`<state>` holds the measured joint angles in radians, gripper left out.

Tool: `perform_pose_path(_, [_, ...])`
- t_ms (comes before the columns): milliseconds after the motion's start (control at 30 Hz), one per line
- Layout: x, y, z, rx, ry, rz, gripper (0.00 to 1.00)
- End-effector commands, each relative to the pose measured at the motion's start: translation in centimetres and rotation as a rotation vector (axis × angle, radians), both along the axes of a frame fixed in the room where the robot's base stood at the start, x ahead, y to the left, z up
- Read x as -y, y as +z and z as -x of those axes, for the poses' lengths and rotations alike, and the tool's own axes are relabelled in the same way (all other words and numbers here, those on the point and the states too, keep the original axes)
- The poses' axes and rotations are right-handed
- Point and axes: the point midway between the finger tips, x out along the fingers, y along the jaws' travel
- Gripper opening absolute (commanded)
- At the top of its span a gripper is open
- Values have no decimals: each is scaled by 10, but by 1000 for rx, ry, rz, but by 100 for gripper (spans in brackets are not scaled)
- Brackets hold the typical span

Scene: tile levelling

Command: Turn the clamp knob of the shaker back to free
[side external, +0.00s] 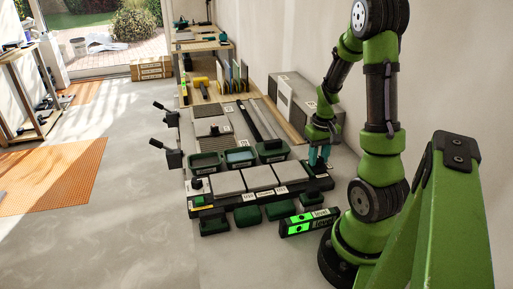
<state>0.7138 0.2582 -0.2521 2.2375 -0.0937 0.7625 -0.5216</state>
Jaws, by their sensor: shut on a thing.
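A long dark bed (240,206) carries several pale grey tiles (260,177) in a row; I take it for the shaker. My gripper (319,164) points down at the bed's right end, with blue-green fingers. It is shut on a small dark part there, which seems to be the clamp knob; the fingers mostly hide it, and its turn angle cannot be told. At the bed's left end a black knob (196,184) stands on a pale block, apart from my gripper.
Green trays (205,163) stand behind the tiles, and dark green blocks lie in front. A level (309,222) with bright green panels lies near my arm's base. A grey case (291,98) stands by the wall. The floor at left is open.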

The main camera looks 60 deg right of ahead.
Motion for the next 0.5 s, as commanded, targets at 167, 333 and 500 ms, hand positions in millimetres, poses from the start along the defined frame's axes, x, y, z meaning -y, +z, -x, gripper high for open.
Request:
perform_pose_path(167, [0,0,0,0,102,-1,2])
perform_pose_path(333, [0,0,0,0,166,-1,2])
perform_pose_path(500, [-1,0,0,0,199,-1,2])
